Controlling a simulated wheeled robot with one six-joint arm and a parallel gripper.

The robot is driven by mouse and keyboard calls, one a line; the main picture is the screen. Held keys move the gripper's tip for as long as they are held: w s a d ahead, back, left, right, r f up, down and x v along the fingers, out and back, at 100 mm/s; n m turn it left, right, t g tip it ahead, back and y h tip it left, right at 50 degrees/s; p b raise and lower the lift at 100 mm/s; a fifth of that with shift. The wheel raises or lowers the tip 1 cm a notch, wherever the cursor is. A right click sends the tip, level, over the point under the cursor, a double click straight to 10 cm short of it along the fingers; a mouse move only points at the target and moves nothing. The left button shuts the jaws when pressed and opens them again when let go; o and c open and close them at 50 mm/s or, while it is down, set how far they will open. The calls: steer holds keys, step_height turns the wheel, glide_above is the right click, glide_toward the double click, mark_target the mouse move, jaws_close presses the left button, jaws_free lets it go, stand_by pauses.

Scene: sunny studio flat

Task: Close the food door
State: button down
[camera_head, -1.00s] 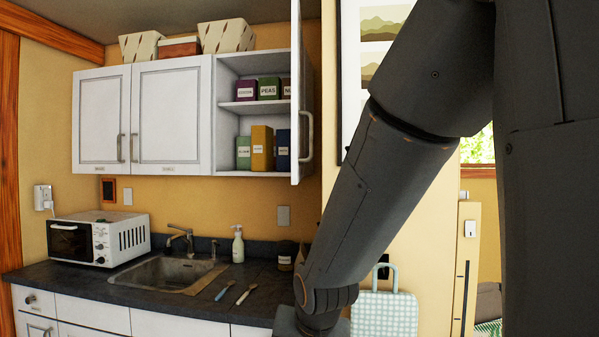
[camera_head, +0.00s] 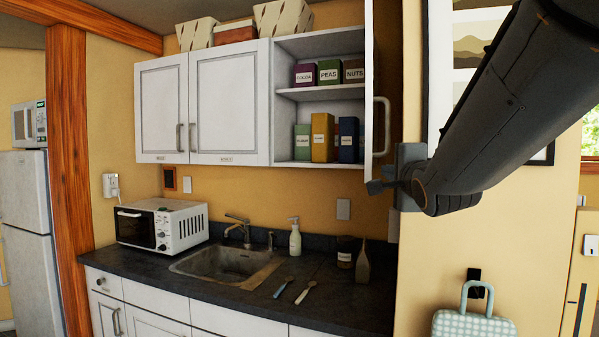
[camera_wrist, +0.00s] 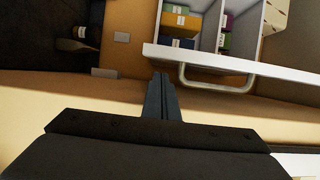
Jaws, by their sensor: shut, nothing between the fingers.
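The food door (camera_head: 377,75) is the white door at the right end of the wall cupboard. It stands swung open, seen nearly edge-on, with a metal bar handle (camera_head: 382,127) on its outer face. Its edge (camera_wrist: 200,56) and handle (camera_wrist: 218,84) also show in the wrist view. The open cupboard (camera_head: 318,93) holds several labelled boxes and tins on two levels. My gripper (camera_head: 376,186) is just below and beside the door's lower edge. In the wrist view my gripper (camera_wrist: 161,80) is shut and empty, its tips close to the door edge, left of the handle.
Two shut cupboard doors (camera_head: 190,105) are left of the open section. Below are the dark counter (camera_head: 330,306), sink (camera_head: 225,262), toaster oven (camera_head: 162,226), soap bottle (camera_head: 295,238) and utensils. A checked bag (camera_head: 474,325) hangs on the wall at right.

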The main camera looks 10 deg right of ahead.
steer(key=p+x, duration=0.2)
steer(key=x, duration=0.5)
steer(key=shift+w, duration=0.2)
